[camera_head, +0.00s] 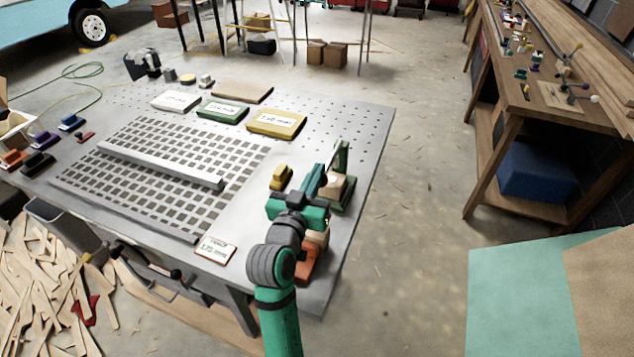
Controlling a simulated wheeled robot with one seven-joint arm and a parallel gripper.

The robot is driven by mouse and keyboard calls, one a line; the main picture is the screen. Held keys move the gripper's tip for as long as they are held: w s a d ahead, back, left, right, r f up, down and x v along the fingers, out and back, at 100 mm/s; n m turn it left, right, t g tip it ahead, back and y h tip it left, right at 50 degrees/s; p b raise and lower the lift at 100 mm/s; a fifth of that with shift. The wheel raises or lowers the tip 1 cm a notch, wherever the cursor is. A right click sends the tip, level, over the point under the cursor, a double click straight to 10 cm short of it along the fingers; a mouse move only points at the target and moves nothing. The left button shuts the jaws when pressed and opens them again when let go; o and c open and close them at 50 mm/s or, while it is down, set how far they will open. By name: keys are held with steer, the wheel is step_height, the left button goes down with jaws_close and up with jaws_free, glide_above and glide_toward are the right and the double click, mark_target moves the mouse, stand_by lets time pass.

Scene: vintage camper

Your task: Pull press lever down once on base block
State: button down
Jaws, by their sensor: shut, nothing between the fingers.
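A small press with a green upright (342,158) stands near the right edge of the grey perforated table. A pale tan block (334,187) sits low on it, on a dark green base (346,201). My green and dark gripper (324,180) is right in front of the press and hides part of it. Its fingers look closed, with nothing seen between them. I cannot clearly make out the lever, or tell whether the fingers touch it.
The table (345,255) carries a long grey bar (160,165), several labelled boxes, a small yellow block (281,177) and an orange object (306,270) partly behind my arm. A wooden workbench (545,110) stands right. Open floor lies between them.

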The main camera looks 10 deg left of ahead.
steer(key=s+a, duration=0.2)
steer(key=s, duration=0.7)
steer(key=shift+s+f, duration=0.3)
steer(key=shift+f, duration=0.05)
steer(key=shift+d, duration=0.1)
stand_by(0.4)
